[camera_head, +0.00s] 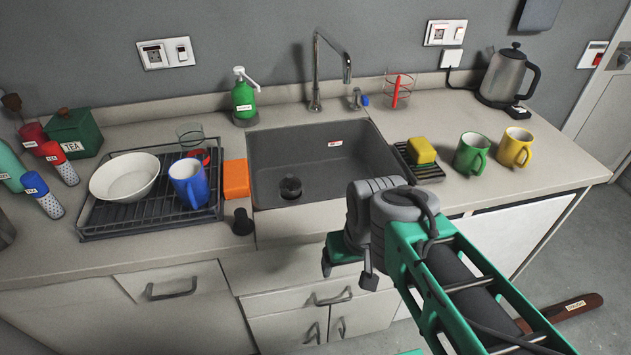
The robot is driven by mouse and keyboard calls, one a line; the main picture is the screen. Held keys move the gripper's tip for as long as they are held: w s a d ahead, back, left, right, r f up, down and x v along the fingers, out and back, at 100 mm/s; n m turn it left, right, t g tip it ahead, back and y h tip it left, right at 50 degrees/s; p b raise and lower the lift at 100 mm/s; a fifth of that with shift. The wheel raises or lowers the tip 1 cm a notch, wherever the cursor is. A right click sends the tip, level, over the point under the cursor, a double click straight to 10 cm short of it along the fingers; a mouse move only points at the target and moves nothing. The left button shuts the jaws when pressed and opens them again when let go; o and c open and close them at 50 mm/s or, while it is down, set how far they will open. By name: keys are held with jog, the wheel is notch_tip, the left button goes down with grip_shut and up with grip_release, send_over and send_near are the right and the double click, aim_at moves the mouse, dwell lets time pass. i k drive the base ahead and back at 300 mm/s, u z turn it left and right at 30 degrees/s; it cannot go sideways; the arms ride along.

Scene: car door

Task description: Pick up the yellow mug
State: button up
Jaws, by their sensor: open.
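The yellow mug (514,147) stands upright on the counter to the right of the sink, beside the green mug (470,154). Its handle faces the lower right. My gripper (347,274) is in front of the counter, below its front edge and left of the mugs, well apart from the yellow mug. It is open, and nothing shows between its fingers. My arm and wrist partly hide the gripper and the counter front.
The sink (322,160) lies left of the mugs. A yellow sponge (422,150) sits on a dark rack between sink and green mug. A kettle (507,77) stands behind the mugs. The dish rack (150,215) holds a bowl and blue mug. Counter in front of the mugs is clear.

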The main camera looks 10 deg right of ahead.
aim_at(515, 142)
jog(key=u, duration=2.15)
jog(key=k, duration=1.6)
jog(key=z, duration=1.1)
jog(key=i, duration=0.5)
